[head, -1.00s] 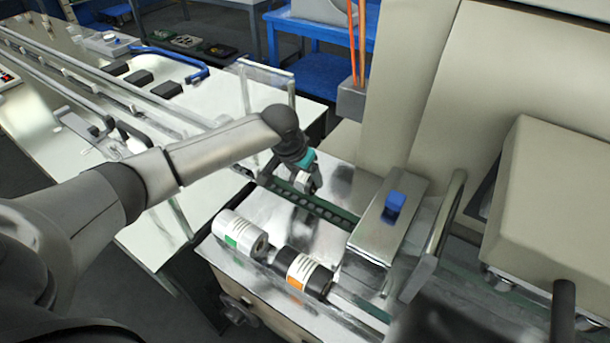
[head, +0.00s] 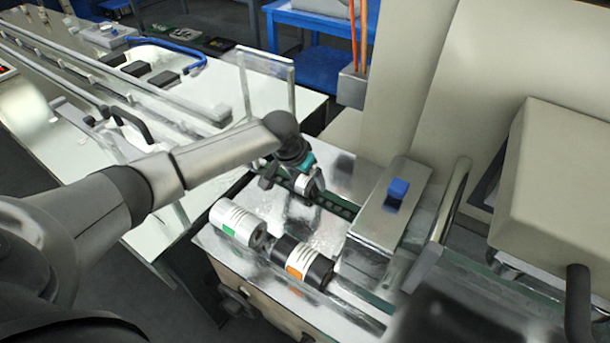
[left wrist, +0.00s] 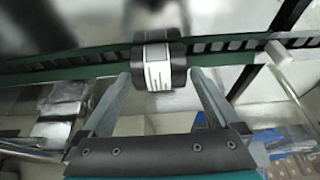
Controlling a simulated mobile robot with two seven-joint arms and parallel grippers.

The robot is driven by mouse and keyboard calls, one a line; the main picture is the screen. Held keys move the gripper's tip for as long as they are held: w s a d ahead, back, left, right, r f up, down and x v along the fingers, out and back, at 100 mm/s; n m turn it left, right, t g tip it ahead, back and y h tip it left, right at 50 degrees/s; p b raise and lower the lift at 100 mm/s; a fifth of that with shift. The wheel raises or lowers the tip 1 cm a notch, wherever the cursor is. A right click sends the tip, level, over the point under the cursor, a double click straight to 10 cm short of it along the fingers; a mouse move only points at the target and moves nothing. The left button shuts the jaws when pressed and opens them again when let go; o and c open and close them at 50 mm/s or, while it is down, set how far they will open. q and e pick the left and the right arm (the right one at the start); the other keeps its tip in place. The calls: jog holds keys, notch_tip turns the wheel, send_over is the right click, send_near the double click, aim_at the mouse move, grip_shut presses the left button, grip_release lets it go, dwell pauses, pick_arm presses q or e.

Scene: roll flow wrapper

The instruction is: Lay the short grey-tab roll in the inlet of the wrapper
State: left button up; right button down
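A short dark roll with a white label (left wrist: 158,62) lies across the green-edged inlet channel (left wrist: 75,70) in the left wrist view. Its tab colour cannot be made out. My left gripper (left wrist: 160,76) is open, with one finger on each side of the roll and its fingertips close to the roll's ends. In the head view, my left gripper (head: 292,182) is low over the inlet channel (head: 335,206), and the roll is partly hidden by it. My right gripper is not in view.
A white roll with a green tab (head: 238,222) and a black roll with an orange tab (head: 301,263) lie on the metal deck in front of the channel. A metal housing with a blue knob (head: 388,220) stands to the right. A clear upright panel (head: 268,82) stands behind.

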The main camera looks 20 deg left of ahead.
pick_arm(q)
jog(key=p+v, duration=0.4)
jog(key=v, duration=1.1)
jog(key=shift+r, duration=0.15)
